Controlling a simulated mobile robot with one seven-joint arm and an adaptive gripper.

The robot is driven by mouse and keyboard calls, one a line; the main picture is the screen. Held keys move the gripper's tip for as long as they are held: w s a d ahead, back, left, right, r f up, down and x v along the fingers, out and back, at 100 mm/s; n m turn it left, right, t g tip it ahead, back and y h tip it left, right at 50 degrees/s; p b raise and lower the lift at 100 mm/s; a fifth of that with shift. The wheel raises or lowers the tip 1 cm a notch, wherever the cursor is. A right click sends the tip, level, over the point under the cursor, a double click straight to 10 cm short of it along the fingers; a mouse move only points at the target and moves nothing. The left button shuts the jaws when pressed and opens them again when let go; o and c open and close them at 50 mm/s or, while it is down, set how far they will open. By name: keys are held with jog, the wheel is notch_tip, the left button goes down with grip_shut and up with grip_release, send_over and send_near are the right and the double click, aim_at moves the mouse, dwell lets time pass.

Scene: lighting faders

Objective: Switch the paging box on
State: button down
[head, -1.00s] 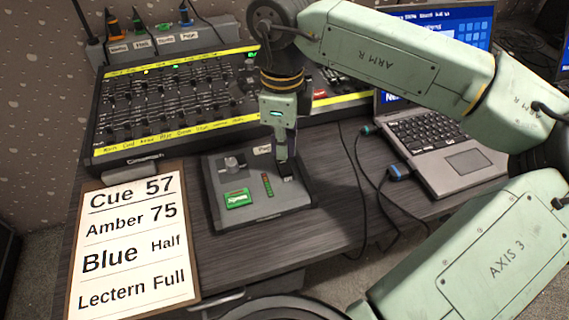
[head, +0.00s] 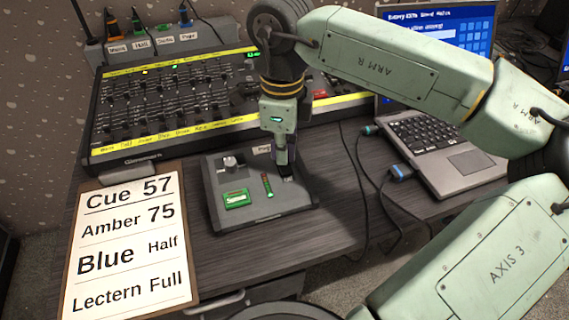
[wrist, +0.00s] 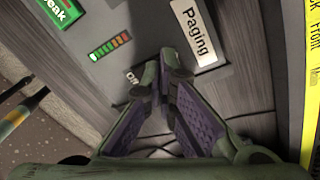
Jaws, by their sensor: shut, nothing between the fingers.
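The paging box (head: 221,205) is a small grey unit on the desk in front of the lighting board. It carries a knob (head: 231,163), a green button (head: 237,198) and a coloured level strip (head: 267,185). The wrist view shows its "Paging" label (wrist: 194,31) and, beside the fingertips, a small mark (wrist: 129,76) that seems to read "Off". My gripper (head: 284,166) points down over the right side of the box, with its fingertips (wrist: 164,78) together at or close to the top face. The switch itself is hidden by the fingers, so I cannot tell its position or whether they touch it.
The lighting board (head: 168,117) with many faders stands behind the box. A cue card (head: 127,246) lies to the left. A laptop (head: 448,150) stands to the right, with cables (head: 367,195) between it and the box. The desk front (head: 262,248) is clear.

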jog(key=shift+r+p, duration=2.2)
jog(key=shift+r, duration=1.35)
